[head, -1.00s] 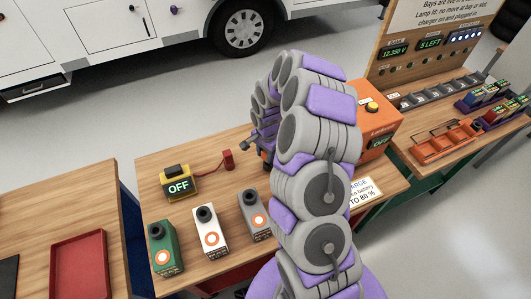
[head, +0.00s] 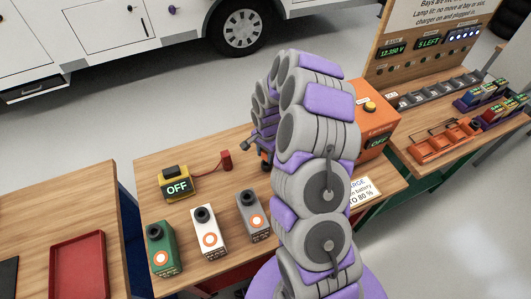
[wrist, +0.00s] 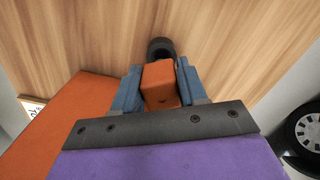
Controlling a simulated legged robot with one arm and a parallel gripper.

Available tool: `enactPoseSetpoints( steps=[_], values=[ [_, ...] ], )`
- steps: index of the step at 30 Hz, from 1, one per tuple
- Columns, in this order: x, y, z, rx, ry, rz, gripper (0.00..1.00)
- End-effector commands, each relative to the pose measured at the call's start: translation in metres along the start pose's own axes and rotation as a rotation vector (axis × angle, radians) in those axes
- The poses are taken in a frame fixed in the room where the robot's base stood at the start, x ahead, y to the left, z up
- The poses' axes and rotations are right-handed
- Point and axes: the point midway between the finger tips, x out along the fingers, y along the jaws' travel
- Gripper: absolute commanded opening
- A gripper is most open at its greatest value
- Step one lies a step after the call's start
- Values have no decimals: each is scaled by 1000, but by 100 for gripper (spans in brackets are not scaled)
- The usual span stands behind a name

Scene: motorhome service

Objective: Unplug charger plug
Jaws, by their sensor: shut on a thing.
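In the wrist view my gripper (wrist: 158,72) is shut on a small orange block, which I take to be the charger plug (wrist: 159,88). Its blue-grey fingers sit on either side of the block. A dark round piece (wrist: 160,47) shows just beyond the block; I cannot tell whether they are joined. The orange charger (head: 378,140), with a green OFF display and a yellow button on top, stands on the bench to the right of my arm. Its side also fills the left of the wrist view (wrist: 70,125). In the head view my arm hides most of the gripper and the plug.
A yellow box (head: 175,184) reading OFF has a red cable to a red piece (head: 226,160). Green (head: 160,250), white (head: 208,232) and grey (head: 252,217) units stand at the bench front. A red tray (head: 78,262) lies left; an orange rack (head: 445,142) is right.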

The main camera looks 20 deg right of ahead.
Motion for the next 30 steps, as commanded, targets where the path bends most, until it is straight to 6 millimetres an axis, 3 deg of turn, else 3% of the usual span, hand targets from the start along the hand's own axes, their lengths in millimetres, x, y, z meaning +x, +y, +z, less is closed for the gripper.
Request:
enactPoseSetpoints(
  steps=[30],
  values=[
    [19,1,0,-1,0,3,0]
  ],
)
